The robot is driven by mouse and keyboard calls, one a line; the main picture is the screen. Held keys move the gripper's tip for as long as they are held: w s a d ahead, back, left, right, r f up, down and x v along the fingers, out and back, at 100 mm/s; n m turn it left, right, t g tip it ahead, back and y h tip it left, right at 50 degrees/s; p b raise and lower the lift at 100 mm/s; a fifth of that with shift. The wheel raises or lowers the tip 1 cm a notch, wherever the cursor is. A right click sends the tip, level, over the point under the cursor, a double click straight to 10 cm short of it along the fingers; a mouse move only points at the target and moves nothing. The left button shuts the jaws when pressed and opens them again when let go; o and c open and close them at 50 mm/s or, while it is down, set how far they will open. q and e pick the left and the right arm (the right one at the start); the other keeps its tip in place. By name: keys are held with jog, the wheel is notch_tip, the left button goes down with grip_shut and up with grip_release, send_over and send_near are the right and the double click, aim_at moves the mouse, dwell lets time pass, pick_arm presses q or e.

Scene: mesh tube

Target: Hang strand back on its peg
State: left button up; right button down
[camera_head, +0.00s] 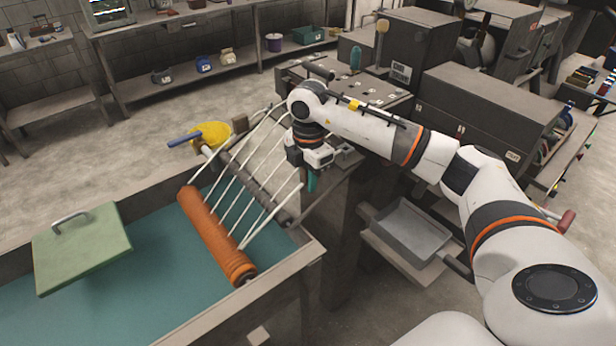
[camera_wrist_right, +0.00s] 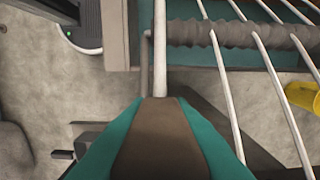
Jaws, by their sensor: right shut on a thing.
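My right gripper (camera_head: 312,182) has teal fingertips and is at the right end of a row of white strands. In the right wrist view its fingers (camera_wrist_right: 158,105) are closed around the end of one white strand (camera_wrist_right: 160,60), which runs straight away from them. In the head view the rightmost strand (camera_head: 272,215) reaches from the orange roll (camera_head: 215,235) up to the gripper. Several other strands (camera_head: 238,165) slant up from the roll beside it. A thin grey bent rod (camera_wrist_right: 146,60) stands just left of the held strand; I cannot tell if it is a peg. My left gripper is out of view.
The roll lies over a teal-filled tank with a grey rim (camera_head: 300,255). A dark ridged bar (camera_wrist_right: 230,33) crosses under the strands. A green lid (camera_head: 82,250) is at left, a yellow item (camera_head: 212,133) at the tank's far end. A grey tray (camera_head: 408,232) stands right.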

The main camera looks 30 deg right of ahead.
jog(key=shift+f+b, duration=1)
jog(key=shift+f, duration=0.6)
dwell(1.2)
jog(key=c, duration=1.2)
grip_release()
jog(key=shift+r, duration=0.1)
notch_tip(320, 180, up, 11)
jog(key=shift+b, duration=0.8)
jog(key=shift+d+r, duration=0.1)
jog(key=shift+r, duration=0.35)
jog(key=shift+f, duration=0.1)
